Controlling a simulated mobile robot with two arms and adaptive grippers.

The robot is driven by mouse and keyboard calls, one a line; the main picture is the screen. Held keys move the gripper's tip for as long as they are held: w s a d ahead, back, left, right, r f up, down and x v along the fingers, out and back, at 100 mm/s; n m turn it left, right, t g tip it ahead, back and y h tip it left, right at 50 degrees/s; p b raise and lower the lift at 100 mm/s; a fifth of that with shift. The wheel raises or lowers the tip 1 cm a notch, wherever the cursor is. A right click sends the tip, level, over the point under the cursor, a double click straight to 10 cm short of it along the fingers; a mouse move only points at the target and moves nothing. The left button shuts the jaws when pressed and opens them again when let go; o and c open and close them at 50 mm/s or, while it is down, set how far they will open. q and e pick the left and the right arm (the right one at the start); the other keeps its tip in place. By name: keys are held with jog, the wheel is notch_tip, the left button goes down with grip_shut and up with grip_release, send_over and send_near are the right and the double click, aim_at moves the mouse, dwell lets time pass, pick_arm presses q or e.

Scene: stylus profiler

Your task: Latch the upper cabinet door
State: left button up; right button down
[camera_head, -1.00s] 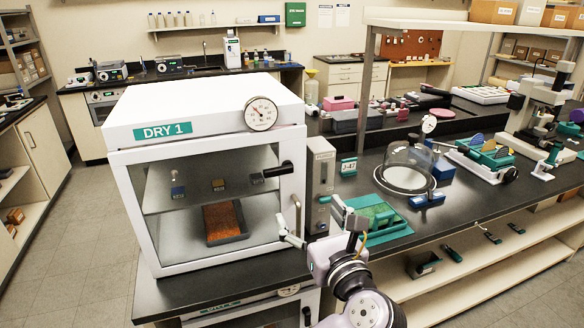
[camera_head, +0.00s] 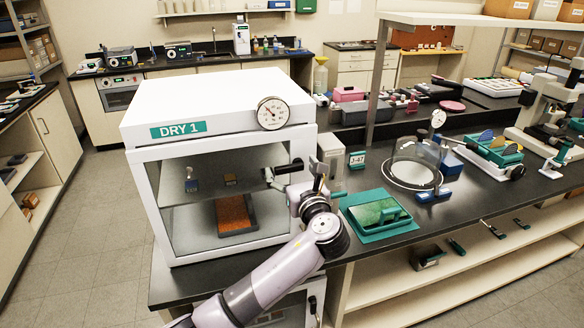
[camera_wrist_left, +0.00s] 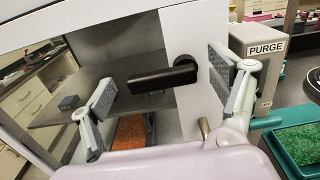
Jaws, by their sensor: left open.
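The upper cabinet (camera_head: 222,104) is a white box marked DRY 1 with a clear-fronted door (camera_head: 185,222). Its black latch handle (camera_wrist_left: 163,77) lies roughly level in the left wrist view, from the white door frame leftward over the pane. In the head view the handle (camera_head: 287,168) is partly hidden by my gripper. My left gripper (camera_head: 294,174) is open in front of it. In the left wrist view its grey-padded fingers (camera_wrist_left: 160,92) stand wide on either side of the handle, with gaps to it. Whether the door is fully seated is hard to tell. My right gripper is not in view.
A grey PURGE box (camera_wrist_left: 262,55) stands close right of the cabinet, near the right finger. A teal tray with a green board (camera_head: 378,212) lies on the black bench. A glass dome (camera_head: 414,165) stands further right. A dial gauge (camera_head: 273,113) sits on the cabinet's upper corner.

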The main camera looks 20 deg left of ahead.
pick_arm(q)
jog(key=c, duration=1.1)
jog(key=shift+c, duration=0.2)
